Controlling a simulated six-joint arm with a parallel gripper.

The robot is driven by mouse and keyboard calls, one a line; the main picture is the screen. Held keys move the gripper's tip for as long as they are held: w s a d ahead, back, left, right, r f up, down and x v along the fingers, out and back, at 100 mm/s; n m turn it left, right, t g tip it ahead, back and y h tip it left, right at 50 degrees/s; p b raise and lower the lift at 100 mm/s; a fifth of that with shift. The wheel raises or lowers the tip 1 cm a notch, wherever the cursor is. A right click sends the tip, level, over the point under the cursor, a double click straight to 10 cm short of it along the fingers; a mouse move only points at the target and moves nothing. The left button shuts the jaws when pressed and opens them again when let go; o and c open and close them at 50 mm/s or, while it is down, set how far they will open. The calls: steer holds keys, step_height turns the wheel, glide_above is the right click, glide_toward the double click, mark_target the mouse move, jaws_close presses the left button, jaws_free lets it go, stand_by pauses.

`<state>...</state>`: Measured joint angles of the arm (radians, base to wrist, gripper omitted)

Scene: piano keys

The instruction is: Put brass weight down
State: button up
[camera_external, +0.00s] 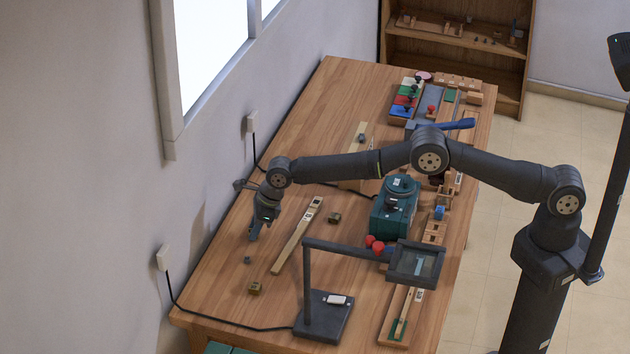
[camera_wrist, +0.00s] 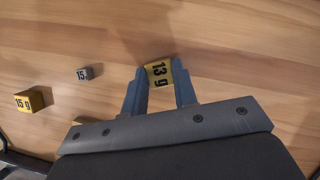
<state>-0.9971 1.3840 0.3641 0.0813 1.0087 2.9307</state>
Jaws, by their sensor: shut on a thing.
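A brass weight marked "13 g" (camera_wrist: 159,73) sits between the fingertips of my gripper (camera_wrist: 160,80) in the wrist view. The gripper is shut on it, with one blue-grey finger on each side. In the external view my gripper (camera_external: 255,231) points down at the left side of the table, near the wall. The held weight cannot be made out there. I cannot tell whether it touches the table. Another brass weight marked "15 g" (camera_wrist: 30,101) and a small grey weight marked "15" (camera_wrist: 86,73) stand apart from it to the left in the wrist view.
A long wooden key (camera_external: 298,235) lies right of my gripper, with a brass block (camera_external: 334,217) beyond it. A magnifier stand (camera_external: 323,314) stands at the near end, and a green machine (camera_external: 394,207) stands mid-table. Bare wood surrounds the held weight.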

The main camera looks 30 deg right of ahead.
steer(key=shift+f, duration=0.15)
steer(key=o, duration=1)
steer(key=v, duration=1.2)
steer(key=shift+s+d, duration=0.1)
steer(key=x, duration=1.1)
steer(key=shift+a+f, duration=0.2)
steer(key=shift+f, duration=0.1)
steer(key=shift+r, duration=1.6)
